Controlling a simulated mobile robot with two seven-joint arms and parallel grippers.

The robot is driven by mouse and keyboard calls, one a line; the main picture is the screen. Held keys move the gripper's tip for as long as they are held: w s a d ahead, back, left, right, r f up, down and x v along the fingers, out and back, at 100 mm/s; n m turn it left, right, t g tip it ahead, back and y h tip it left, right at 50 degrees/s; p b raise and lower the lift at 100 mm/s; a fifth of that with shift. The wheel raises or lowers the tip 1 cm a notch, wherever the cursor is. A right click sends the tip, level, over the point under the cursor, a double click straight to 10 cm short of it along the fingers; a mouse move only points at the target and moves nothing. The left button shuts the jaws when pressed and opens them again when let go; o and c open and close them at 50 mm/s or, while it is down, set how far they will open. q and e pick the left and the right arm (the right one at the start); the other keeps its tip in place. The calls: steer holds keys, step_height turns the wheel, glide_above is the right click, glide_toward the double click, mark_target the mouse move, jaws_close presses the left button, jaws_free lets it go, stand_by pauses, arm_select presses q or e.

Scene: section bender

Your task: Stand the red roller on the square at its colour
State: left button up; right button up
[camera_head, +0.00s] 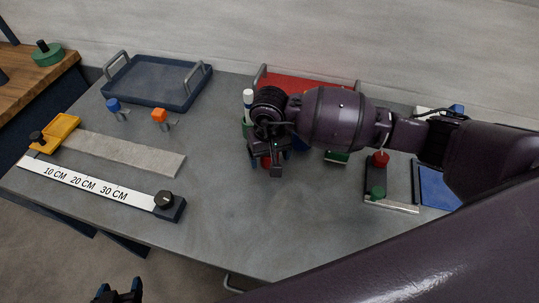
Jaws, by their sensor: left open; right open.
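My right gripper (268,158) is open and points down over the middle of the table. A small red piece (266,162) shows at its fingers, mostly hidden; I cannot tell whether it is the red roller or whether the fingers touch it. Another red round piece (381,159) stands at a rack (392,206) on the right, with a green round piece (378,192) in front of it. I cannot make out a red square; my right arm covers part of the table. My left gripper (118,292) is open and empty at the bottom edge, in front of the table.
A dark blue tray (157,82) and a red tray (310,80) stand at the back. A ruler (86,185) and a grey metal strip (130,150) lie at left, near small blue (113,104) and orange (159,115) pieces. The front middle of the table is clear.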

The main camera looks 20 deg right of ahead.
steer(key=shift+r, duration=0.1)
steer(key=c, duration=1.3)
